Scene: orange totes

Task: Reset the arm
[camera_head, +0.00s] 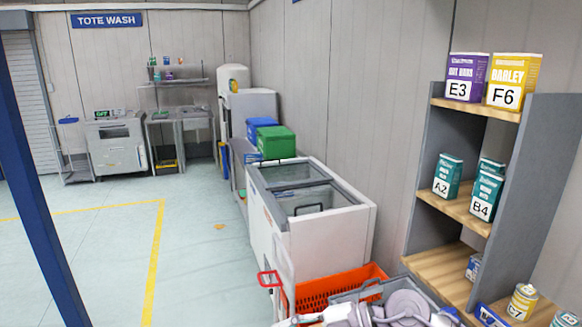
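Pale grey and white rounded parts at the bottom edge, right of centre, look like links of my own arm. They lie low, in front of the orange tote (330,284), and are cut off by the frame. I cannot tell which arm they belong to. No fingertips of either gripper can be made out, so neither gripper shows in the head view.
A wooden shelf unit (446,206) with labelled boxes and cans stands close on the right. A white chest freezer (330,240) stands behind the orange tote. A blue post (38,190) crosses the left side. The pale floor (110,250) at left is clear.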

